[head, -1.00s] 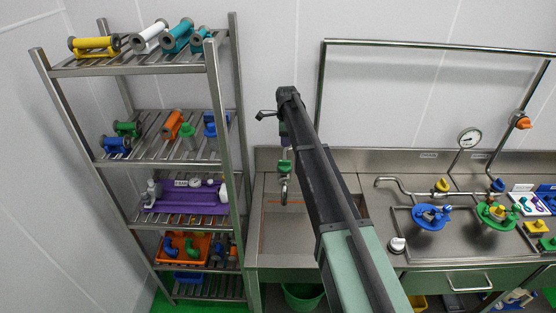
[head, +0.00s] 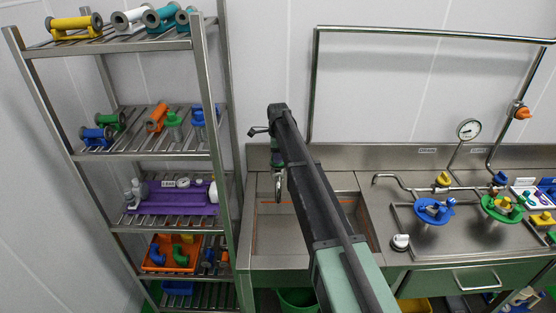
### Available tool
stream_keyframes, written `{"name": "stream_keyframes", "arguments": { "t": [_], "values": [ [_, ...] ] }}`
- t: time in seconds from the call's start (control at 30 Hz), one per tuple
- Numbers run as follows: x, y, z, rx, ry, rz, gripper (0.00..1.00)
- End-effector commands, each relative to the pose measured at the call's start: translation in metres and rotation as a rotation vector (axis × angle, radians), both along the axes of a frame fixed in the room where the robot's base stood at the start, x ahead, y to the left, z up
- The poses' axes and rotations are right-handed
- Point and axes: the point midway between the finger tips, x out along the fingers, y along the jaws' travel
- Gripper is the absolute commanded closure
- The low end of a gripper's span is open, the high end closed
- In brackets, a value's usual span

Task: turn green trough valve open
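A steel trough (head: 262,240) is set in the counter right of the rack. A curved metal tap (head: 278,187) hangs over its back part. The green valve handle of this tap cannot be made out clearly; my wrist covers the place just above the tap. My arm reaches from the bottom right to the back wall, and my gripper (head: 277,160) points down at the top of the tap. Its fingers are small and dark here, so I cannot tell whether they are open, shut or touching the valve.
A steel rack (head: 205,100) with coloured fittings stands close at left. Right of my arm are a blue valve wheel (head: 433,210), a green valve wheel (head: 502,208), a pressure gauge (head: 469,130) and a white knob (head: 400,242). A green bucket (head: 297,300) stands below.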

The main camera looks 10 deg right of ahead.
Motion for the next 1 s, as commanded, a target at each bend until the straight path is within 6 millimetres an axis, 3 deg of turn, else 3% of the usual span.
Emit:
{"name": "stream_keyframes", "arguments": {
  "t": [0.07, 0.33, 0.67, 1.0],
  "values": [
    [0.0, 0.0, 0.0011, 0.0, 0.0, 0.0, 0.61],
    [0.0001, 0.0, 0.0011, 0.0, 0.0, 0.0, 1.0],
    [0.0, 0.0, 0.001, 0.0, 0.0, 0.023, 1.0],
    [0.0, 0.0, 0.001, 0.0, 0.0, 0.201, 1.0]
  ]
}}
